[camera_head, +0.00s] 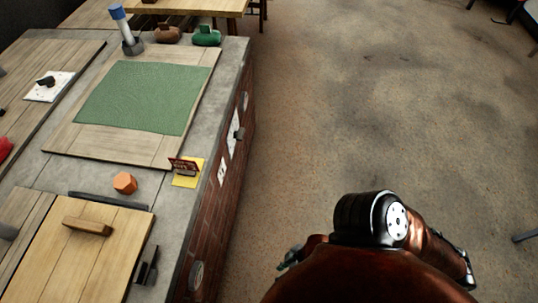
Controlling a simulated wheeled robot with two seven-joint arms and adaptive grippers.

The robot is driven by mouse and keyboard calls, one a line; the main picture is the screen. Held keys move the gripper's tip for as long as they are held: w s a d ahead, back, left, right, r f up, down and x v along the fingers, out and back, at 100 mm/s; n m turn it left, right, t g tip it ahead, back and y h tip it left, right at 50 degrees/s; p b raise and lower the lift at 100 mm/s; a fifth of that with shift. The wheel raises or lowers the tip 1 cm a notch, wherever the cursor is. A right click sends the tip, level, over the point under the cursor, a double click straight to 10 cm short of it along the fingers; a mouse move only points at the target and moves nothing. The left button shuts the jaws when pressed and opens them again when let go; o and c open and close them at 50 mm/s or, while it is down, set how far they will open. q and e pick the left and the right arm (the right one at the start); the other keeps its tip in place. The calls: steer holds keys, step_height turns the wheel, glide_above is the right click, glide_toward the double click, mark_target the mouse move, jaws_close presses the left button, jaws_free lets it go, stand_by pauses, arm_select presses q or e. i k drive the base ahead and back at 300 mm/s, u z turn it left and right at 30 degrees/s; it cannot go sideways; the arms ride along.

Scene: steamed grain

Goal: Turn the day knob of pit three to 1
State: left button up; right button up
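A brick-sided counter (215,215) runs along the left. On its right side face I see a dark knob (239,133) by a white plate, another white plate (222,170) lower down, and a round light disc (196,275) near the bottom. I cannot read any number on them or tell which pit each belongs to. My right arm rises from the bottom right. Part of my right gripper (290,257) shows at its left, over the floor and apart from the counter; its fingers are mostly hidden. My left gripper is out of view.
On the counter top lie a green cloth (140,96) on boards, a wooden lid with a handle (87,226), an orange hexagonal piece (125,183) and a small red sign (184,166) on a yellow card. Open floor (380,110) lies to the right.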

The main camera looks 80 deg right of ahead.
mark_target(239, 134)
steer(key=z, duration=2.5)
steer(key=k, duration=0.3)
steer(key=z, duration=0.2)
steer(key=i, duration=0.45)
